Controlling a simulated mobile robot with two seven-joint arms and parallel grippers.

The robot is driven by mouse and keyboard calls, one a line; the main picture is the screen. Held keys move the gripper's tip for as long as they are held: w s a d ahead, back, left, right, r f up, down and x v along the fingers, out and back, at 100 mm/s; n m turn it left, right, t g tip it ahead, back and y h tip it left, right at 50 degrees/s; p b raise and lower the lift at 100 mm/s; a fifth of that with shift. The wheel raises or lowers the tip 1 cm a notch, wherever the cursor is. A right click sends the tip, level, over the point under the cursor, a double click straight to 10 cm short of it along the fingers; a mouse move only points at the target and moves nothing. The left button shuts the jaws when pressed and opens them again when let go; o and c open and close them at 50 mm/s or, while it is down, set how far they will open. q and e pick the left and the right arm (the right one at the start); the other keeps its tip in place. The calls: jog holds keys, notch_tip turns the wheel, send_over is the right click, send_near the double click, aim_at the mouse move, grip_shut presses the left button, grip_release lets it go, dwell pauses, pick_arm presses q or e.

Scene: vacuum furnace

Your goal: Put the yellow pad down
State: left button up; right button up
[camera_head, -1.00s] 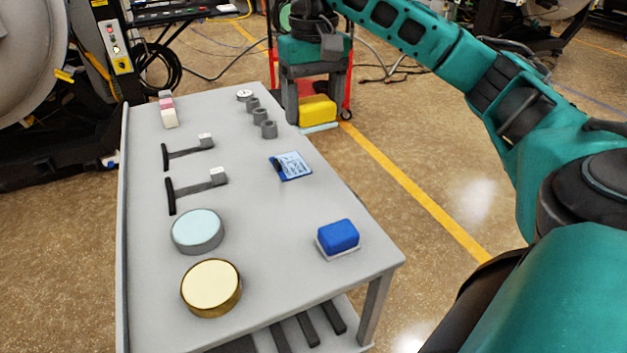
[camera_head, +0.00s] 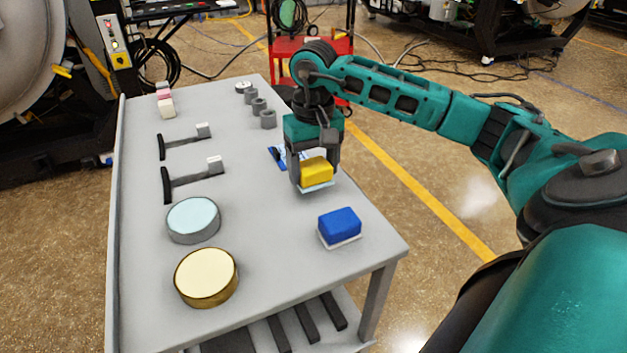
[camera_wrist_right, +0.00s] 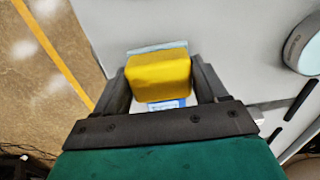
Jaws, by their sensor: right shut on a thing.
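The yellow pad (camera_head: 317,171) is a yellow block with a pale light-blue underside. My right gripper (camera_head: 316,178) is shut on it, with a finger on each side, over the right part of the grey table (camera_head: 262,232). Whether the pad touches the table or hangs just above it, I cannot tell. In the right wrist view the pad (camera_wrist_right: 160,78) sits between the two dark fingers (camera_wrist_right: 160,85). A blue pad (camera_head: 339,226) on a white base stands nearer the front right. My left gripper is not in view.
A blue-and-white packet (camera_head: 277,157) lies behind the gripper, partly hidden. A teal-topped tin (camera_head: 193,219) and a cream-topped brass tin (camera_head: 206,277) stand at the front left. Two black-handled tools (camera_head: 190,178) lie behind them. Several grey rings (camera_head: 259,106) stand at the back.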

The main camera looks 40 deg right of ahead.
aim_at(314, 183)
notch_tip(314, 183, down, 4)
jog(key=shift+r, duration=0.1)
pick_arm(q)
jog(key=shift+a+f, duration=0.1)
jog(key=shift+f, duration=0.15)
pick_arm(e)
jog(key=o, duration=0.9)
jog(key=shift+o, duration=0.2)
jog(key=shift+f, duration=0.25)
jog(key=r, duration=1.2)
jog(key=shift+w+a+r+p, duration=0.1)
jog(key=shift+w+r+p, duration=0.1)
jog(key=shift+w+p, duration=0.15)
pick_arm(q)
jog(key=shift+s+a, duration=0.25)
pick_arm(e)
jog(key=shift+r, duration=0.35)
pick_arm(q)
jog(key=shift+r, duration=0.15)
pick_arm(e)
jog(key=shift+s, duration=0.1)
